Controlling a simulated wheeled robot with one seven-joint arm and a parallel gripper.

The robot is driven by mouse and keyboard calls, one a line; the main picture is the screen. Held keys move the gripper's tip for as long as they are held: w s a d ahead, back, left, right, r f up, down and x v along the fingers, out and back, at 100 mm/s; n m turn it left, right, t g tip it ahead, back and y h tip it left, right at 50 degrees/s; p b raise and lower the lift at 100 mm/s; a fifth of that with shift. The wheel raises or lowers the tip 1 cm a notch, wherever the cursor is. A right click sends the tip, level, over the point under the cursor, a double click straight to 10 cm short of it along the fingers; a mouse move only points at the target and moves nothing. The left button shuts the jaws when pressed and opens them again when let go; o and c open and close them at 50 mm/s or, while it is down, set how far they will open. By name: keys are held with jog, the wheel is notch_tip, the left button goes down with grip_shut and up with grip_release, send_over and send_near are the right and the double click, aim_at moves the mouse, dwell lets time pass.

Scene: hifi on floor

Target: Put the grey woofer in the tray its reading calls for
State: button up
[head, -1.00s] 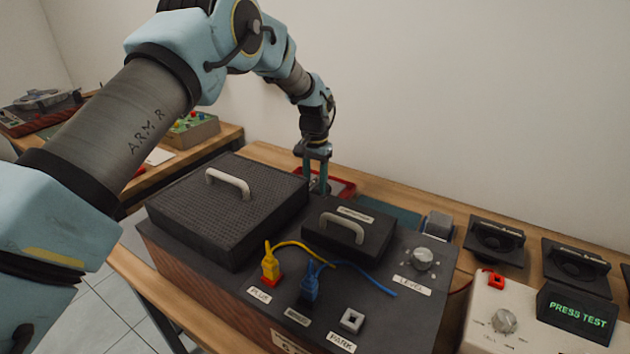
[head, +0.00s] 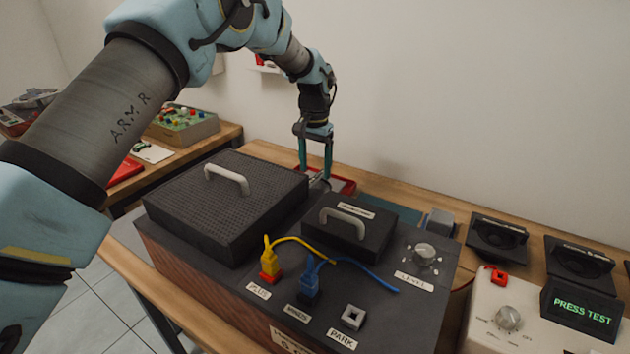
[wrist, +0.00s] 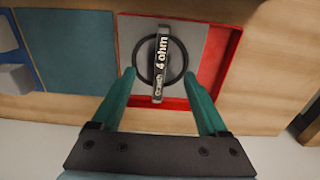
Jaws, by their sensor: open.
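The grey woofer (wrist: 161,72) lies in the red tray (wrist: 228,60) in the wrist view, towards the tray's left side. It has a grey square plate, a dark ring and a dark bar across it marked "4 ohm". A smaller label on the bar is hard to read. My gripper (wrist: 163,82) is open above it, with one teal finger on each side of the ring and neither visibly gripping it. In the head view my gripper (head: 316,176) is over the red tray (head: 343,185) behind the dark box, which hides much of the tray and woofer.
A teal tray or mat (head: 400,213) lies right of the red tray. The dark test box (head: 270,235) has handled lids, yellow (head: 271,262) and blue (head: 310,280) plugs and a knob. The meter (head: 580,306) reads "PRESS TEST". Black speakers (head: 497,238) stand at right.

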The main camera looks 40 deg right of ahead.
notch_tip(320, 180, up, 8)
jog(key=b, duration=0.1)
jog(key=shift+b, duration=0.3)
jog(key=shift+f, duration=0.1)
